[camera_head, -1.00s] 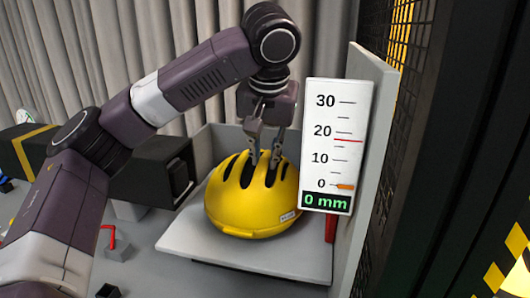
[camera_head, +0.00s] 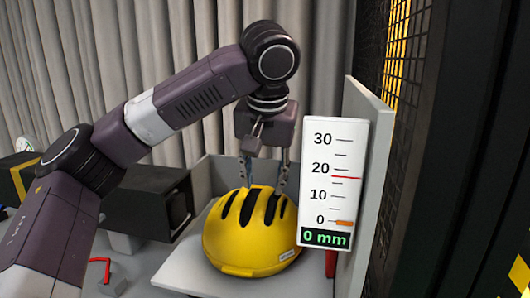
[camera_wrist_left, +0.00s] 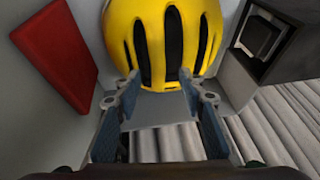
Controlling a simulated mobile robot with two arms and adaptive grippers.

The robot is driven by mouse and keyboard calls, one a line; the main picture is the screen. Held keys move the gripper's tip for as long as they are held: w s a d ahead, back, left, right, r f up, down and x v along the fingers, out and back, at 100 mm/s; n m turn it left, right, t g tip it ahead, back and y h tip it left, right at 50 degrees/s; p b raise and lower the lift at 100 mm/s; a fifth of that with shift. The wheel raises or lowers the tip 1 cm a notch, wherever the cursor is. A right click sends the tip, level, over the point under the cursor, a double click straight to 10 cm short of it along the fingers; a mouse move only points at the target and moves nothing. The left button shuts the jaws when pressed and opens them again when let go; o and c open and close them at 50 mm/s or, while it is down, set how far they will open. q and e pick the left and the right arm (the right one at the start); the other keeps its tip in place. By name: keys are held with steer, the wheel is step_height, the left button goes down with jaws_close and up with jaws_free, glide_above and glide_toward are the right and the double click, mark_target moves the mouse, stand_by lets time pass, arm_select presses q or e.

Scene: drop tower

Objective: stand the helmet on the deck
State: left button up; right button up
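The yellow helmet (camera_head: 252,247) with dark vents sits dome up on the light grey deck (camera_head: 185,270) in the head view. A small white label shows on its front right. My left gripper (camera_head: 263,180) is just above the helmet's far top edge, with its fingers pointing down and apart. In the left wrist view the helmet (camera_wrist_left: 165,45) lies beyond the two spread fingers (camera_wrist_left: 160,84), and nothing is held between them. Whether the fingertips touch the shell cannot be told. My right gripper is in neither view.
A white gauge (camera_head: 333,182) reading 0 mm stands right of the helmet, before a grey side wall (camera_head: 372,130). A black box (camera_head: 155,198) is at the left. A red pad (camera_wrist_left: 58,55) shows on a wall in the left wrist view. Dark mesh stands further right.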

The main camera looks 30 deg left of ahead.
arm_select(q)
steer(key=v, duration=0.9)
steer(key=shift+d, duration=0.1)
stand_by(0.3)
